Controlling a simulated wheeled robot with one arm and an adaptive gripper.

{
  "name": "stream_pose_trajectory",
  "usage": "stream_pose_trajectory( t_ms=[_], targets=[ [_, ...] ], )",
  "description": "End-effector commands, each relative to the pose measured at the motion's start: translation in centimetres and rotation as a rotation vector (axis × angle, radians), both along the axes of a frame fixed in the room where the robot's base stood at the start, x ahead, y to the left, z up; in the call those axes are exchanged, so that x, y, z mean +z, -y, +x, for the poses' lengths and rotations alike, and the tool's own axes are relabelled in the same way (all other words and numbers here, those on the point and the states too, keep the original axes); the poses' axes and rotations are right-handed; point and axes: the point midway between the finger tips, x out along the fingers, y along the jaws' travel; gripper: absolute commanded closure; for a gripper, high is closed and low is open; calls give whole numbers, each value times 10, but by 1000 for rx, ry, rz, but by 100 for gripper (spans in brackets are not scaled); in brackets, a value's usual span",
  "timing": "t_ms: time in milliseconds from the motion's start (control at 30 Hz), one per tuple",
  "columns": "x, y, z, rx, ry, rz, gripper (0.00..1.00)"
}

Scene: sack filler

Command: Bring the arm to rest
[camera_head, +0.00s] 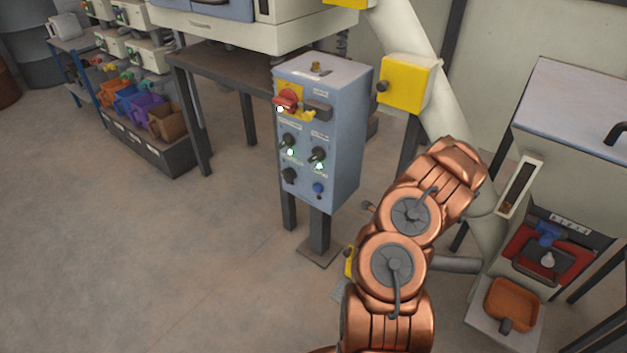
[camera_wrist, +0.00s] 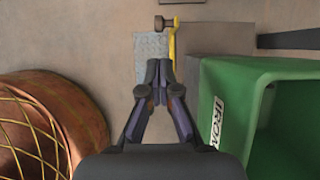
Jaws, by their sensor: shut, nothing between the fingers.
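My gripper (camera_wrist: 161,70) shows in the wrist view, pointing down with its fingertips together and nothing between them. Below it are a grey plate (camera_wrist: 148,45) and a yellow bar (camera_wrist: 173,42); how far below I cannot tell. In the head view my copper-coloured arm (camera_head: 392,265) is bent and rises from the bottom edge toward the sloping pipe at the right. The gripper itself is hidden there.
A grey control box (camera_head: 345,150) on legs stands left of my arm. A machine with an orange scoop (camera_head: 512,300) is at right. In the wrist view, a green bin (camera_wrist: 240,75) and a round orange-brown container (camera_wrist: 75,110) flank the gripper. The left floor is clear.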

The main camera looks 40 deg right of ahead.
Motion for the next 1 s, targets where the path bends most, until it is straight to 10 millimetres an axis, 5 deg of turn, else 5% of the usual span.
stream_pose_trajectory(
  t_ms=[233, 367, 700, 1000],
  targets=[
    [5, -4, 5, 22, 7, -2, 100],
    [28, -27, 28, 128, 38, -11, 100],
    [137, -152, 92, 670, 164, -70, 100],
    [217, -262, 86, 1149, 236, -134, 100]
  ],
)
